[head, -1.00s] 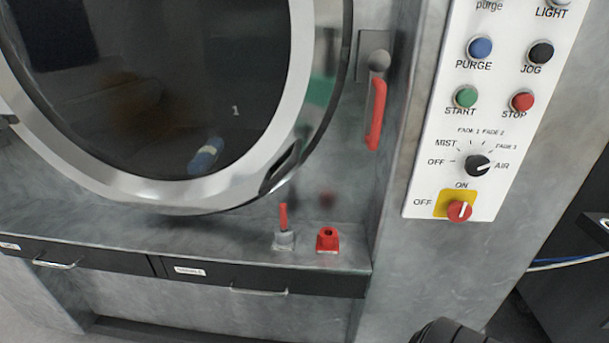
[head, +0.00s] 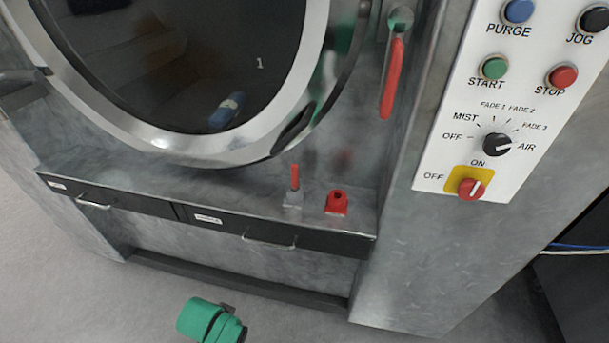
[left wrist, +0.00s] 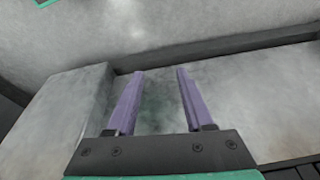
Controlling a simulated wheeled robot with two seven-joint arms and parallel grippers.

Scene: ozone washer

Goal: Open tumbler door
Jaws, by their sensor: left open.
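The round tumbler door (head: 137,145) fills the upper left of the head view. It has a pale metal ring around dark glass and looks shut. A dark slot-like recess (head: 294,130) is at the lower right of its rim. A red lever handle (head: 392,78) hangs down on the metal front just right of the door. My left gripper (left wrist: 155,72) shows in the left wrist view with two purple fingers apart and nothing between them. Grey metal surfaces lie beyond it, and no door handle shows there. My right gripper is in neither view.
A white control panel (head: 440,150) with buttons and knobs is at the right. Below the door, a ledge (head: 130,180) holds a small red-handled valve (head: 294,180) and a red fitting (head: 337,202). Drawers (head: 135,202) with metal pulls are under it. Grey floor (head: 60,270) is clear at lower left.

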